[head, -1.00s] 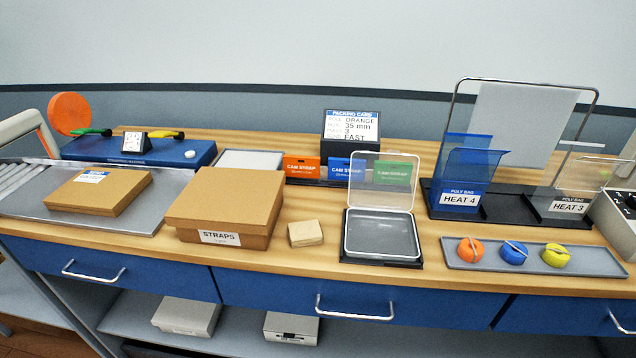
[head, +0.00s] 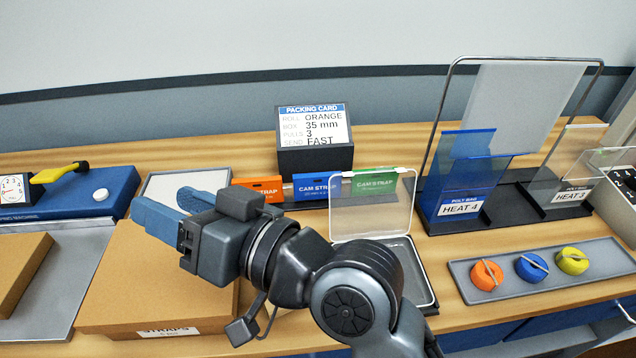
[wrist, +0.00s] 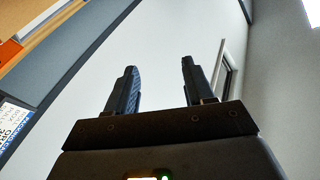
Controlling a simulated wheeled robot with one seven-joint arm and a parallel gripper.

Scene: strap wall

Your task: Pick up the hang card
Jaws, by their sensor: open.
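Three cam strap hang cards stand in a row in a dark holder at the back of the bench: an orange card (head: 262,187), a blue card (head: 311,186) and a green card (head: 374,185). The green card is partly behind a clear lid. The lower part of the orange card is hidden by my arm. My gripper (head: 165,203) is open and empty, raised above the straps box, to the left of the cards. In the wrist view both fingers (wrist: 158,68) stand apart with only the wall between them.
The straps box (head: 150,300) is below my arm. A clear hinged case (head: 425,290) stands open in front of the cards. A packing card (head: 314,125) stands behind them. Poly bag holders (head: 462,210) and a tray (head: 545,285) of coloured rolls are at right.

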